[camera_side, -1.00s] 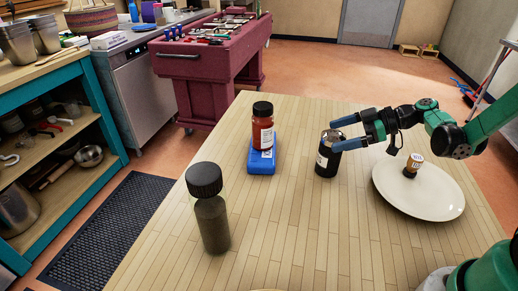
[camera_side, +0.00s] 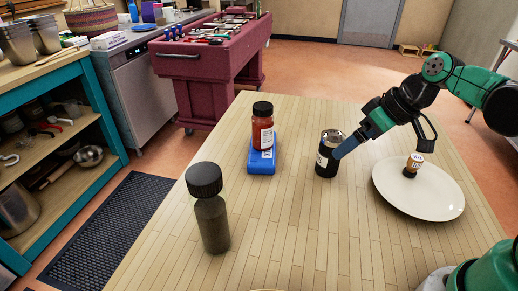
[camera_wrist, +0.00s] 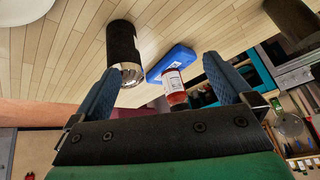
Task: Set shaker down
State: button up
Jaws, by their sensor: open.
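The shaker (camera_side: 324,160), a dark cylinder with a pale label and a silvery top, stands upright on the wooden table (camera_side: 290,235). In the wrist view the shaker (camera_wrist: 122,42) appears upside down, close to the left finger. My gripper (camera_side: 343,147) is open and tilts down to the left at the shaker's right side. One blue finger overlaps the shaker's right edge in the side view; I cannot tell whether they touch. In the wrist view both fingers of my gripper (camera_wrist: 162,67) are spread, with the shaker's top nearer the left one.
A red jar (camera_side: 262,135) with a black lid stands on a blue block (camera_side: 261,167), left of the shaker. A tall dark bottle (camera_side: 212,222) stands front left. A white plate (camera_side: 430,203) at right holds a small brown jar (camera_side: 413,165). The front middle table is clear.

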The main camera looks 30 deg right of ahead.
jog(key=shift+s+a+r+m+t+h, duration=0.25)
jog(key=shift+s+a+m+t+h, duration=0.25)
jog(key=shift+a+h, duration=0.1)
jog(key=shift+s+a+r+m+t+h, duration=0.25)
jog(key=shift+s+a+m+t+h, duration=0.15)
jog(key=shift+a+m+t+h, duration=0.15)
dwell(0.5)
